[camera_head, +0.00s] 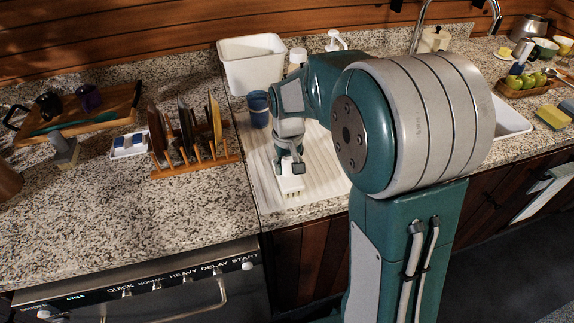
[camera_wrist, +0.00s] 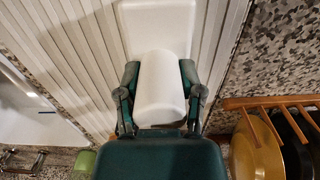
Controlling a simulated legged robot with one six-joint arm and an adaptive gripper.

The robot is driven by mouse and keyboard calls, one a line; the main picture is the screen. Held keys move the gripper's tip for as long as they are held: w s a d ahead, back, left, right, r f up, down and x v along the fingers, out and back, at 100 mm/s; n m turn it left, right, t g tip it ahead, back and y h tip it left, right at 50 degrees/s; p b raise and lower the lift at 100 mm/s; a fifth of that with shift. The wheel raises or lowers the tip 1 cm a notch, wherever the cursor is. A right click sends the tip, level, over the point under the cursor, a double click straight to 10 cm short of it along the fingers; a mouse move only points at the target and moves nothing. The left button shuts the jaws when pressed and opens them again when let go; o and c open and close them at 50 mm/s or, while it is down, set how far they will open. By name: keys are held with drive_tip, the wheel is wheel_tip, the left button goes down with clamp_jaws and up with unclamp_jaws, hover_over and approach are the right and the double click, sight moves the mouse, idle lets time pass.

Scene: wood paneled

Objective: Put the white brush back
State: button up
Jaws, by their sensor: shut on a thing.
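The white brush (camera_head: 291,187) is at the lower end of my gripper (camera_head: 289,166) in the head view, over the front part of the ribbed white draining board (camera_head: 264,182). In the wrist view, a rounded white part of the brush (camera_wrist: 160,85) sits between the two dark fingers of my gripper (camera_wrist: 160,95), which are shut on it. A wider white part (camera_wrist: 155,22) shows beyond it, over the ribs. I cannot tell whether the brush touches the board. My arm hides part of the board and sink.
A blue cup (camera_head: 258,108) stands left of my gripper, with a white bin (camera_head: 252,68) behind it. A wooden plate rack (camera_head: 196,166) with plates is to the left. A white bottle (camera_head: 297,57) and a pump dispenser (camera_head: 336,42) stand at the back. The front left counter is clear.

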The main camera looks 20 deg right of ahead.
drive_tip(key=shift+f, duration=0.1)
drive_tip(key=o, duration=1.1)
drive_tip(key=shift+a, duration=0.45)
drive_tip(key=shift+d, duration=0.1)
